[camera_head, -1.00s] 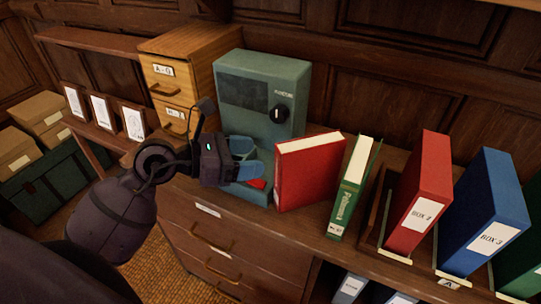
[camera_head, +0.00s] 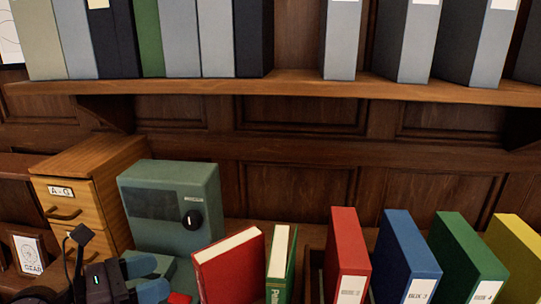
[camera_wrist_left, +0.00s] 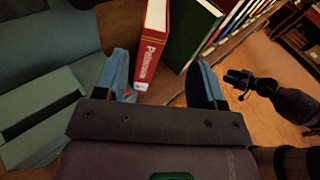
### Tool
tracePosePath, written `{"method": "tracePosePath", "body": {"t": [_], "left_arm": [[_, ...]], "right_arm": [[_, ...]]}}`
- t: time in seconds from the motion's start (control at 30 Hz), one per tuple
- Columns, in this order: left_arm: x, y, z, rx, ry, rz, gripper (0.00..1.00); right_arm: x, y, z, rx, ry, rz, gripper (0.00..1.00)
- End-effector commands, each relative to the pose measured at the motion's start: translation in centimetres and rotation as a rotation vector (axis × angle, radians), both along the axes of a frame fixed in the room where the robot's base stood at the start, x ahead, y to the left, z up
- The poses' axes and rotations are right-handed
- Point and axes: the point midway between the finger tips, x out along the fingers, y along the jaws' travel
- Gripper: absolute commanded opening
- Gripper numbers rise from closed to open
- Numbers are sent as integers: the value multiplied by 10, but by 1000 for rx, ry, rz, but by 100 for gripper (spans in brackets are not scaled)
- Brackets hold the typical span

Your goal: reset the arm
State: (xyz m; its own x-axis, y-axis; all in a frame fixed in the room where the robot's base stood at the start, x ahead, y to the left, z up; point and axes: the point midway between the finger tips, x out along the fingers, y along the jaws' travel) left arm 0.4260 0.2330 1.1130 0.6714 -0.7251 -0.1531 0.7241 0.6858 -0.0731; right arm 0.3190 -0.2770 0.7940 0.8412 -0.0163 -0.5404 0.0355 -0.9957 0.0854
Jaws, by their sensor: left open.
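My left gripper (camera_head: 148,280) is at the lower left of the head view, in front of a teal machine with a black dial (camera_head: 172,210). Its blue fingers are apart. In the left wrist view the left gripper (camera_wrist_left: 165,78) is open, and the red book (camera_wrist_left: 152,40) shows beyond and between its fingers; I cannot tell whether they touch. The red book (camera_head: 230,265) stands right of the gripper in the head view. A dark gripper (camera_wrist_left: 240,84), which looks like my right one, shows at the right of the wrist view; its jaws are unclear.
A green book (camera_head: 281,265) stands beside the red one. Red (camera_head: 348,255), blue (camera_head: 405,255), green (camera_head: 465,260) and yellow binders stand to the right. A wooden drawer cabinet (camera_head: 85,190) is at left. A shelf (camera_head: 300,88) with several binders runs above.

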Motion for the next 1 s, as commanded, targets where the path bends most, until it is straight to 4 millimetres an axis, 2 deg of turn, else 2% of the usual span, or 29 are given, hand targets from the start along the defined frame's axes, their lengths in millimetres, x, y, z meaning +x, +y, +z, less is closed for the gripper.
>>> {"method": "tracePosePath", "body": {"t": [0.13,0.27,0.4,0.53,0.67,0.77,0.9,1.0], "left_arm": [[-5,-4,23,-300,-10,40,64],[-8,5,44,-615,1,107,64],[-9,27,57,-950,34,206,64],[-10,53,55,-1251,86,324,64],[-12,82,38,-1542,154,469,64],[-16,101,16,-1754,220,601,64],[-27,120,-26,-2026,327,813,64],[-40,126,-61,-2199,417,989,64]], "right_arm": [[2,0,1,0,-4,2,43],[5,1,2,1,-9,3,43],[8,1,4,0,-15,5,43],[10,2,5,0,-18,6,43],[9,2,4,0,-18,6,43],[8,1,4,0,-15,5,43],[5,1,2,1,-9,3,43],[2,0,1,0,-4,2,43]]}}
